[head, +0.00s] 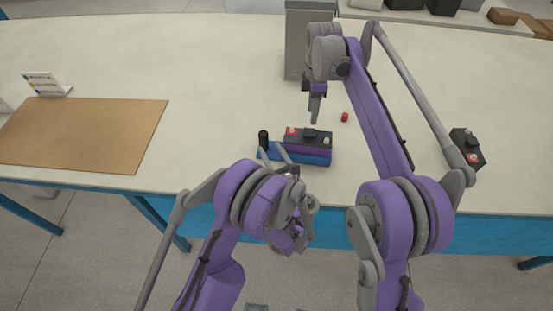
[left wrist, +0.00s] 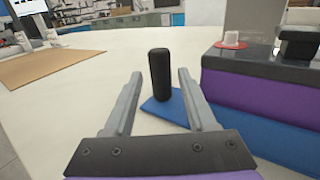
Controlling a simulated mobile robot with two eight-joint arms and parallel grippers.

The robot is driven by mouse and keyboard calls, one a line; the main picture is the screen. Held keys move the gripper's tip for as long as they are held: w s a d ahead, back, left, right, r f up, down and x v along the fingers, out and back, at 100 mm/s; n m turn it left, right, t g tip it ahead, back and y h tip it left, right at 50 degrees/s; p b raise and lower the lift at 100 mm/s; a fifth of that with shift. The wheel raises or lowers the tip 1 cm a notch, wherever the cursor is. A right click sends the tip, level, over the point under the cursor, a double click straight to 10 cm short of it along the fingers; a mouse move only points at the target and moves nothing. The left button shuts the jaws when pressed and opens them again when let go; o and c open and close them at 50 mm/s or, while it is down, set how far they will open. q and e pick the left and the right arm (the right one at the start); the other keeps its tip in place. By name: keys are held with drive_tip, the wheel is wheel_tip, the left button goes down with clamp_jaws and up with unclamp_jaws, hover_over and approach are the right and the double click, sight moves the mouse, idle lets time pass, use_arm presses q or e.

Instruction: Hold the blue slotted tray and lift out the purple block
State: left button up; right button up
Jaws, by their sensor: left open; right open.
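The blue slotted tray (head: 290,157) lies near the table's front edge, with a black upright post (head: 263,136) at its left end. The purple block (head: 322,149), with a dark top bearing a red-ringed terminal, sits in the tray; it also shows at right in the left wrist view (left wrist: 255,105). My left gripper (head: 271,151) is open at the tray's left end. In the left wrist view, the post (left wrist: 160,78) stands between its fingers' lines, seemingly just beyond the tips. My right gripper (head: 316,108) is open and empty, above and behind the block, apart from it.
A dark block (head: 467,147) with terminals stands at the far right. A grey box (head: 297,45) stands behind. A brown board (head: 80,130) and small sign (head: 46,83) are at left. The table between board and tray is clear.

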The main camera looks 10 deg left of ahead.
sight(266, 141)
use_arm(q)
drive_tip(key=x, duration=0.6)
clamp_jaws()
idle(1.3)
